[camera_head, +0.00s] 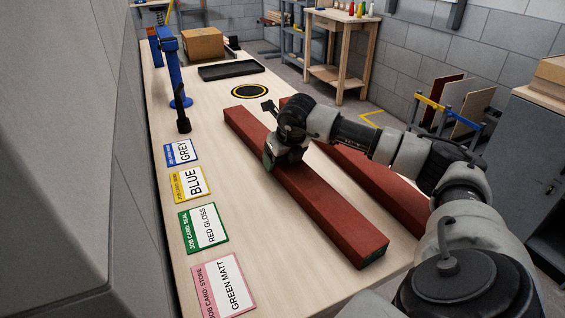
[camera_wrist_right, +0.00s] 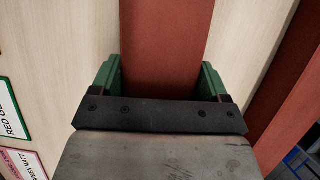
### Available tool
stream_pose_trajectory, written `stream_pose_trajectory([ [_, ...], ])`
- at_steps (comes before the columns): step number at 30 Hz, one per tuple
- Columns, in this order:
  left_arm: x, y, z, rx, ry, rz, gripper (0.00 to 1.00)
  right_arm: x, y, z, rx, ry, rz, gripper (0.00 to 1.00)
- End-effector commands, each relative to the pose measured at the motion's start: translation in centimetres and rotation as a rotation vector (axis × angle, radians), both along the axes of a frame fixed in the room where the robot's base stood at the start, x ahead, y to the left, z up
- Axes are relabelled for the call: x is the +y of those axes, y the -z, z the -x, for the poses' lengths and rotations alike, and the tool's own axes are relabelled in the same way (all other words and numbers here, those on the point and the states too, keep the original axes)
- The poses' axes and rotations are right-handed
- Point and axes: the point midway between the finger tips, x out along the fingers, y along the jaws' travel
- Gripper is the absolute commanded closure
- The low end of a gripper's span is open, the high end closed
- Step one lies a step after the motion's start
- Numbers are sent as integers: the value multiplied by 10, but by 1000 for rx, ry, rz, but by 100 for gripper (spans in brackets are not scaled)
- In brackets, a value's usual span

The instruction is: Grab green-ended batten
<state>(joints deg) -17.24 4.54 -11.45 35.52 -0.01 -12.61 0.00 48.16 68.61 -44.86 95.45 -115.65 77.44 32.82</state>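Two long red battens lie on the wooden table. The nearer batten (camera_head: 325,208) has a green end face (camera_head: 373,257) at its near end. The farther batten (camera_head: 372,180) lies to its right, partly hidden by my right arm; its near end is hidden. My right gripper (camera_head: 283,162) is down over the nearer batten, around its middle. In the right wrist view, the batten (camera_wrist_right: 165,45) runs between the two green fingers (camera_wrist_right: 160,80), one close along each side. Whether they press on it I cannot tell. My left gripper is not in view.
Job cards lie along the table's left side, including GREEN MATT (camera_head: 225,283) and RED GLOSS (camera_head: 203,229). A blue stand (camera_head: 174,75), black tray (camera_head: 231,70), cardboard box (camera_head: 203,44) and yellow-black ring (camera_head: 248,91) are farther back. Bare tabletop lies between cards and nearer batten.

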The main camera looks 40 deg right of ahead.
Motion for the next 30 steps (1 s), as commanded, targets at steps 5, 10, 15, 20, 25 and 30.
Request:
stream_pose_trajectory([
  [5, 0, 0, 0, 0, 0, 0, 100, 0, 0, 0, 0, 0, 0, 52],
  [10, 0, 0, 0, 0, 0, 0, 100, 0, -1, 0, -1, 0, 0, 78],
  [15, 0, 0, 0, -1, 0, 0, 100, 0, -4, -1, -7, 1, 0, 86],
  [20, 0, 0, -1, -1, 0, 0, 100, 0, -4, -1, -7, 1, 0, 86],
  [25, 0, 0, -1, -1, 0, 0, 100, 0, -11, -1, -9, 1, 1, 86],
  [30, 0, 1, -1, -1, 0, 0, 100, 0, -27, -1, -10, 0, -1, 86],
])
